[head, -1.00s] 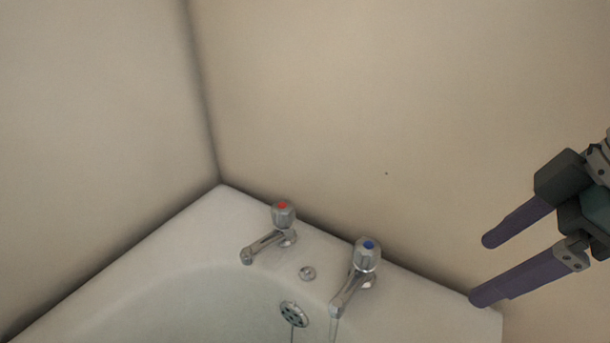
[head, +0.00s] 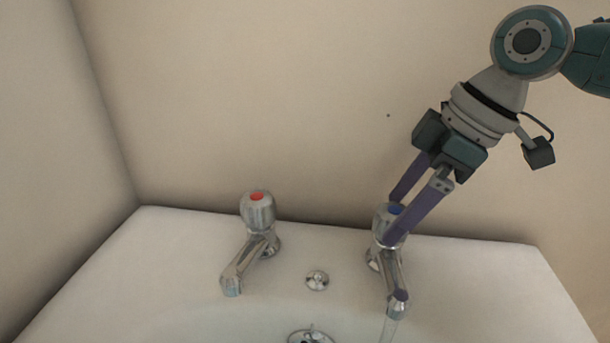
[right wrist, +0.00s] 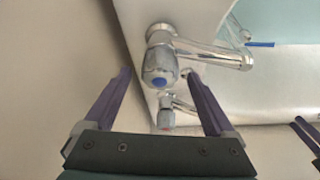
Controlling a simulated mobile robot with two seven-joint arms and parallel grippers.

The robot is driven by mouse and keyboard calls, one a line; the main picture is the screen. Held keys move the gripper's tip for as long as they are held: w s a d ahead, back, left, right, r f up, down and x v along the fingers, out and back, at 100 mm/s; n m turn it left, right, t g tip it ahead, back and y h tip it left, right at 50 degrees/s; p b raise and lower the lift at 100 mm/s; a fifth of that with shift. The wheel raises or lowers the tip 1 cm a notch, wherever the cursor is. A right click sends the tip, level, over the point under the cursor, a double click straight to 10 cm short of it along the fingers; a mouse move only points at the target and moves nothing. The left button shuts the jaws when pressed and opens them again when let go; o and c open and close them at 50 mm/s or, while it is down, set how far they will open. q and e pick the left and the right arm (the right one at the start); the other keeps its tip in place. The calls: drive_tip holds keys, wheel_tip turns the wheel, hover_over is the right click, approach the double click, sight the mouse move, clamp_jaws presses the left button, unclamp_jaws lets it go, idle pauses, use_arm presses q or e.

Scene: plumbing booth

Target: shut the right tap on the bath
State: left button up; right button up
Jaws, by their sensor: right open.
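The right tap (head: 384,225) has a chrome head with a blue cap and stands on the bath's back rim. A thin stream of water shows below its spout (head: 397,303). My right gripper (head: 391,220) is open at this tap's head, one finger passing in front of it and partly hiding it. In the right wrist view the blue-capped tap head (right wrist: 160,66) lies just beyond and between the tips of the open fingers (right wrist: 160,74). I cannot tell whether a finger touches it.
The left tap (head: 257,212), with a red cap, stands on the same rim of the white bath (head: 180,250). A small chrome fitting (head: 317,280) sits between the taps, with the overflow (head: 311,336) below it. A beige wall (head: 270,100) rises close behind.

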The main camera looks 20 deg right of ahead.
drive_tip(key=shift+x, duration=0.95)
drive_tip(key=shift+c, duration=0.4)
